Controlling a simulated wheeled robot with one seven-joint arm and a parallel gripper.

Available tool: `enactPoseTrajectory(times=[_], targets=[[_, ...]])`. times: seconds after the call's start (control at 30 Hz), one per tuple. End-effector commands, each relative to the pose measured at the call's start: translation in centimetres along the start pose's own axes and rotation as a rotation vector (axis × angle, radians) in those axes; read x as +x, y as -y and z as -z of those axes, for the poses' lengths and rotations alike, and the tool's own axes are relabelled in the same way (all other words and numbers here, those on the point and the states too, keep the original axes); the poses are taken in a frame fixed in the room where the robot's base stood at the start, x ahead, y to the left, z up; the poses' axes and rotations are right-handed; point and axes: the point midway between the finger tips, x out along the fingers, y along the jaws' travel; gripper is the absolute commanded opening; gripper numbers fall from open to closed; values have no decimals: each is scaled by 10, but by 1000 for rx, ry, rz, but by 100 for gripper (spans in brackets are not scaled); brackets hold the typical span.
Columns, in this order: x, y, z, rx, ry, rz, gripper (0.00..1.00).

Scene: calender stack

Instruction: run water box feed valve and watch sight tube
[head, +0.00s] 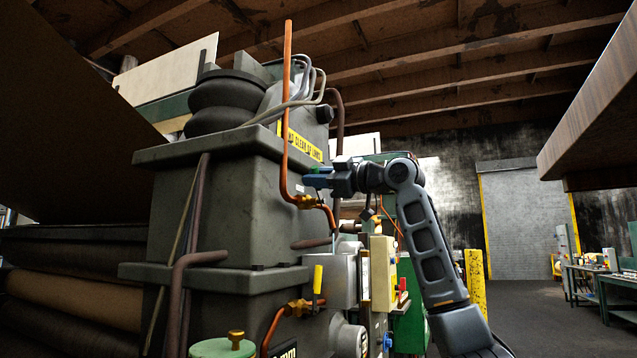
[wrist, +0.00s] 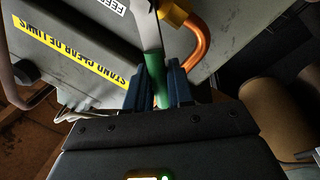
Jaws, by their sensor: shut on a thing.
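The feed valve's lever (wrist: 152,40) is a pale metal bar with a green grip (wrist: 154,74). It joins a brass valve body (wrist: 174,12) on an orange copper pipe, beside a partly cut-off white label reading "FEE". In the head view the brass valve (head: 308,201) sits on the grey machine's side. My gripper (wrist: 156,90) has its blue fingers shut on the green grip. In the head view my gripper (head: 316,180) is just above the brass valve, and a bit of green shows at it. I cannot pick out the sight tube with certainty.
A second brass valve with a yellow lever (head: 318,280) is lower on the machine. Copper pipe (head: 286,110) rises close to the gripper. A cream box (head: 382,270) stands below my arm. A brown slab (head: 590,110) overhangs at right. Floor is open toward the shutter door (head: 517,220).

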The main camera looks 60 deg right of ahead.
Motion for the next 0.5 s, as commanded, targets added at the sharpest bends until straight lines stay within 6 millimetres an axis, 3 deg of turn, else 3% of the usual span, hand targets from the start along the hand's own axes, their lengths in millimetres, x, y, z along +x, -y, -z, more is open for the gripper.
enactPoseTrajectory(times=[0.5], targets=[[-1, 4, 0, -59, -11, 1, 0]])
